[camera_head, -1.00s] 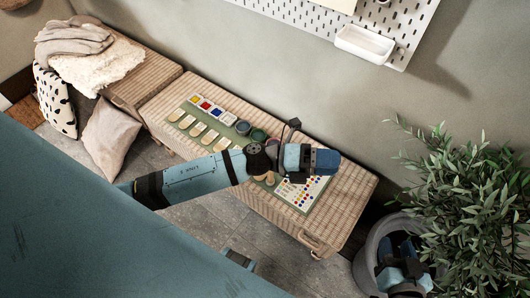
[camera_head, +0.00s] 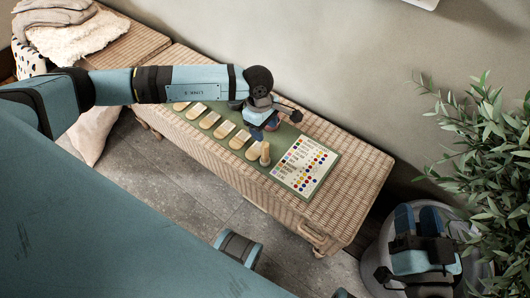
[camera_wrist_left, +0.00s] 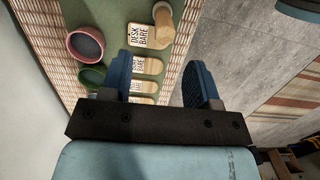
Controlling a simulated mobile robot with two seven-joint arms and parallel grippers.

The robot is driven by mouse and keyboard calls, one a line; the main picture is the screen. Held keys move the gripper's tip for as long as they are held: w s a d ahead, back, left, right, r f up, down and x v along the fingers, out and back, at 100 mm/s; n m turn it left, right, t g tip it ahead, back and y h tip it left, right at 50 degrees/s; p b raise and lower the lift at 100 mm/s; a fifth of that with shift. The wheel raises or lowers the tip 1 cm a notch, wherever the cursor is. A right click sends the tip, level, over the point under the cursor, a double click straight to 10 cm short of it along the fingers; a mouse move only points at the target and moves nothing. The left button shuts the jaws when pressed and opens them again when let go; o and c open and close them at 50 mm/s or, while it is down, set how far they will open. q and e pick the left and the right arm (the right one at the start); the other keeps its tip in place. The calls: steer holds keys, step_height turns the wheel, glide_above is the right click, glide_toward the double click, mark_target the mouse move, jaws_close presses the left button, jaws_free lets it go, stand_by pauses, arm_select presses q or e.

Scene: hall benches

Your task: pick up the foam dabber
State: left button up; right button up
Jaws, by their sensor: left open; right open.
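The foam dabber (camera_head: 265,152) is a small tan upright piece by the near end of the row of wooden tags on the green mat. In the left wrist view the dabber (camera_wrist_left: 163,24) shows beside the tag lettered "DESK BARE", beyond my fingertips. My left gripper (camera_head: 265,128) is open above the mat, to the upper left of the dabber and apart from it. In the left wrist view its fingers (camera_wrist_left: 158,72) are spread with nothing held between them. My right gripper (camera_head: 418,216) is open and empty at the right, in front of the plant pot.
The green mat (camera_head: 262,167) lies on a wicker bench (camera_head: 345,185) and carries several wooden tags (camera_head: 210,119) and a colour-dot chart (camera_head: 304,163). A pink pot (camera_wrist_left: 86,44) and a green pot (camera_wrist_left: 90,77) stand near my left fingers. A leafy plant (camera_head: 485,130) is at the right.

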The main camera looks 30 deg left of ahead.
mark_target(265, 145)
arm_select(q)
steer(key=f, duration=0.4)
steer(key=shift+d+f+b, duration=0.25)
steer(key=shift+d+b, duration=0.05)
steer(key=shift+b, duration=0.1)
steer(key=f, duration=0.1)
steer(key=f+b, duration=0.1)
steer(key=f, duration=0.1)
steer(key=f+b, duration=0.1)
steer(key=f, duration=0.1)
steer(key=shift+s+d, duration=0.2)
steer(key=shift+s, duration=0.2)
steer(key=c, duration=1)
arm_select(e)
steer(key=shift+s+a+r+t+y, duration=0.1)
steer(key=shift+a+r+t+y, duration=0.25)
steer(key=shift+r, duration=0.25)
steer(key=shift+a+r+t+y, duration=0.15)
steer(key=shift+a+r+y, duration=0.1)
steer(key=shift+r+y, duration=0.25)
